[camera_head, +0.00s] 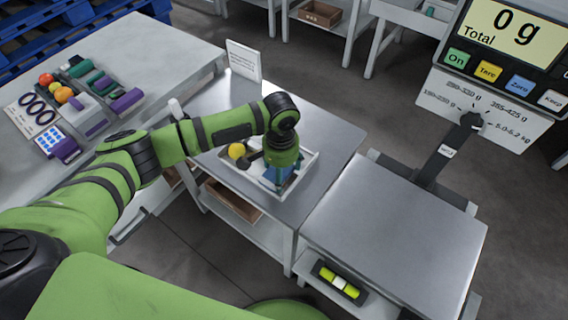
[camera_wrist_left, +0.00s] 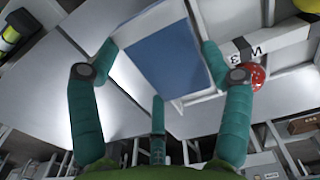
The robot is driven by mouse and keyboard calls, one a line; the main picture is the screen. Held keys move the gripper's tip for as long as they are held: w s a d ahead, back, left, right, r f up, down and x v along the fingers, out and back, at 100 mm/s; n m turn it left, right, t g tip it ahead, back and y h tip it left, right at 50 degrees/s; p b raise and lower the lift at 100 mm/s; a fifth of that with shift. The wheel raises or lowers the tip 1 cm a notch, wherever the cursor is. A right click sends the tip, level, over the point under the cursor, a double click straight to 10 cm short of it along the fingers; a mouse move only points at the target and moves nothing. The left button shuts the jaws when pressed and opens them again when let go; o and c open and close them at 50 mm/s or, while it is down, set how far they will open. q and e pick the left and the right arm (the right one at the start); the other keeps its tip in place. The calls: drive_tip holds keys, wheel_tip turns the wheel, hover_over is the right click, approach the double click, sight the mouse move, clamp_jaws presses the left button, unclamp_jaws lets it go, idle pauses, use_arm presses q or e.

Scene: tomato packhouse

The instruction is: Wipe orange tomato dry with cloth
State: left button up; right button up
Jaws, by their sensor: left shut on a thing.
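A yellow-orange tomato (camera_head: 237,150) sits at the left corner of a shallow white tray (camera_head: 309,158) on the metal table. A yellow shape (camera_wrist_left: 308,5), probably the same tomato, is cut off at the top right of the left wrist view. My left gripper (camera_head: 284,178) points down over the tray, beside the tomato and apart from it. The hold is partly hidden by my arm. My right gripper is not in view.
A red, white-speckled tomato (camera_wrist_left: 252,77) is near my finger in the wrist view. A white card (camera_head: 243,60) stands behind the tray. Right is a bare scale plate (camera_head: 395,225) with a display reading 0 g (camera_head: 508,30). The left table (camera_head: 150,50) holds tomatoes and gauges.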

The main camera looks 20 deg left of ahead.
use_arm(q)
drive_tip(key=shift+s+a+f, duration=0.15)
drive_tip(key=shift+s+f, duration=0.05)
drive_tip(key=shift+s, duration=0.2)
drive_tip(key=shift+f, duration=0.1)
drive_tip(key=shift+w+d+b, duration=0.2)
drive_tip(key=shift+w, duration=0.3)
drive_tip(key=shift+w+d+b, duration=0.15)
drive_tip(key=shift+w+d, duration=0.05)
drive_tip(key=shift+w, duration=0.6)
drive_tip(key=shift+s+a+r+p, duration=0.2)
drive_tip(key=shift+s+p, duration=0.5)
drive_tip(key=shift+p, duration=0.25)
drive_tip(key=shift+s+a+f+p, duration=0.1)
drive_tip(key=shift+s+a+p, duration=0.1)
drive_tip(key=shift+s+p, duration=0.4)
